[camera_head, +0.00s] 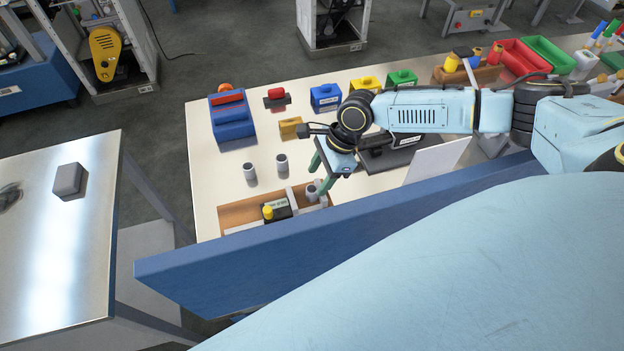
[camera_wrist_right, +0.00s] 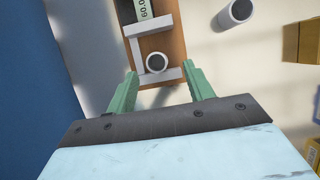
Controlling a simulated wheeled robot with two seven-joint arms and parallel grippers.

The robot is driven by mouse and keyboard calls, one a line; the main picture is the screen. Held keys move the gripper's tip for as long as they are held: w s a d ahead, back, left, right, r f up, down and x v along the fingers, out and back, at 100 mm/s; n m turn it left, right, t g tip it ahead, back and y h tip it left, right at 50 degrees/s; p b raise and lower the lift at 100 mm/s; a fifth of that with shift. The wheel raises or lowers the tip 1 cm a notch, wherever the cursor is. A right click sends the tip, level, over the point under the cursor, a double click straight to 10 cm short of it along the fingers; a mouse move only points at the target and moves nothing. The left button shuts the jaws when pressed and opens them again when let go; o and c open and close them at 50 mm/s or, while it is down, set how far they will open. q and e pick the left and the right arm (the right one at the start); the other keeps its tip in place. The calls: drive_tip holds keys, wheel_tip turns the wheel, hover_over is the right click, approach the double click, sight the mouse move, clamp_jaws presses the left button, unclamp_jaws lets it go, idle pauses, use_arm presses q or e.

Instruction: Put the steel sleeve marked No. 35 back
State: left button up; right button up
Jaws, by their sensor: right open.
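Three grey steel sleeves show in the head view. Two stand upright on the pale table, a left one (camera_head: 249,171) and a right one (camera_head: 282,164). The third sleeve (camera_head: 312,191) stands in the wooden tray (camera_head: 236,215), close to my right gripper (camera_head: 319,174). Another sleeve (camera_wrist_right: 238,12) stands outside the tray there. I cannot read a No. 35 mark on any sleeve. My left gripper is out of view.
The tray also holds a black block with a yellow knob (camera_head: 268,211) and a label. A blue panel (camera_head: 330,225) runs along the front. Blue (camera_head: 325,97), yellow (camera_head: 291,127) and green (camera_head: 402,78) boxes stand behind. A dark device (camera_head: 388,155) lies right of the gripper.

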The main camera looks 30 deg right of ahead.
sight(313, 188)
drive_tip(key=x, duration=0.4)
drive_tip(key=shift+s+a+f, duration=0.15)
drive_tip(key=shift+a+f, duration=0.1)
drive_tip(key=shift+f, duration=0.1)
clamp_jaws()
drive_tip(key=r, duration=0.9)
drive_tip(key=shift+w+d+r+p, duration=0.25)
drive_tip(key=shift+w+r+p, duration=0.15)
drive_tip(key=w+d+m+p, duration=0.1)
drive_tip(key=w+d+p, duration=0.1)
drive_tip(key=w+d, duration=0.65)
drive_tip(key=x, duration=0.4)
drive_tip(key=w+x, duration=0.1)
drive_tip(key=x, duration=0.1)
drive_tip(key=shift+d, duration=0.25)
drive_tip(key=shift+f+b, duration=0.85)
drive_tip(key=shift+f, duration=1.65)
